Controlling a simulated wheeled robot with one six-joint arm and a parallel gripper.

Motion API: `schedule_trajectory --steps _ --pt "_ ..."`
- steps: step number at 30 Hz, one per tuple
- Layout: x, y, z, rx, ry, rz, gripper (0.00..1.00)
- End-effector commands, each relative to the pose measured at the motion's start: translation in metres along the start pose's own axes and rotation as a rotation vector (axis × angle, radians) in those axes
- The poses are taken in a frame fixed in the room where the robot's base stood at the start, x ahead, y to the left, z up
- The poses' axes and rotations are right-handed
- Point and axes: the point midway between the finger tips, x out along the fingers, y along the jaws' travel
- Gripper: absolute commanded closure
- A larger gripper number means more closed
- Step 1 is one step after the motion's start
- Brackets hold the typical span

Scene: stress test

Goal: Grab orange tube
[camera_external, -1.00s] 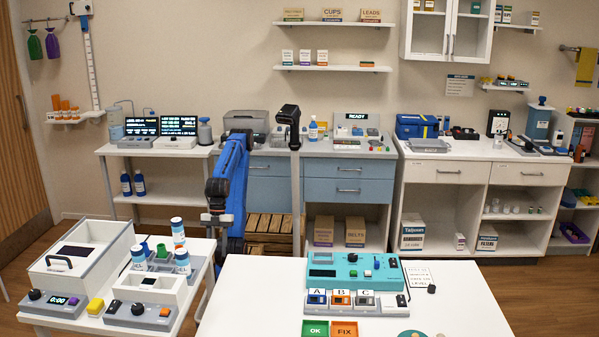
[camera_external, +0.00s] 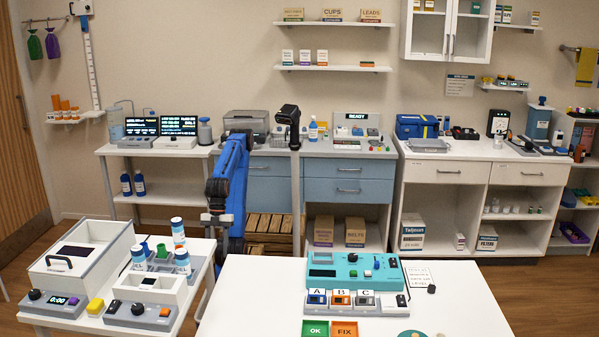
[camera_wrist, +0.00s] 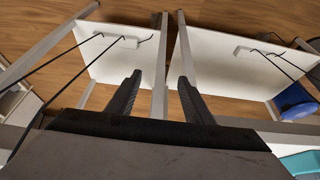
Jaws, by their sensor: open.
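Several small orange containers (camera_external: 65,104) stand on the white wall shelf at the far left of the external view; they are too small to tell whether one is the orange tube. My gripper (camera_external: 217,219) points down between the left cart and the white table, at the end of my blue arm. It is well apart from the orange containers. In the wrist view my gripper (camera_wrist: 159,80) is open, with nothing between its fingers. No orange tube shows in the wrist view.
The left cart (camera_external: 60,312) holds white-and-blue bottles (camera_external: 182,261) and grey devices. The white table (camera_external: 255,300) carries a teal device (camera_external: 352,270) and green and orange trays. Counters (camera_external: 350,151) line the back wall. The wrist view shows white panels (camera_wrist: 112,55), cables and wooden floor.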

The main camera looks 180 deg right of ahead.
Motion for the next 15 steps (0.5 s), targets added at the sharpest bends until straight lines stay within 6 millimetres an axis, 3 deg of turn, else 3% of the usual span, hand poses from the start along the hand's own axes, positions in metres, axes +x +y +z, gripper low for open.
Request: schedule_trajectory --steps 8,11,15 --pt "-0.010 0.000 -0.005 0.000 0.002 0.000 0.53" --pt "-0.035 0.000 -0.017 0.000 0.005 0.000 0.53" --pt "-0.093 0.000 -0.043 0.000 0.007 0.000 0.53"
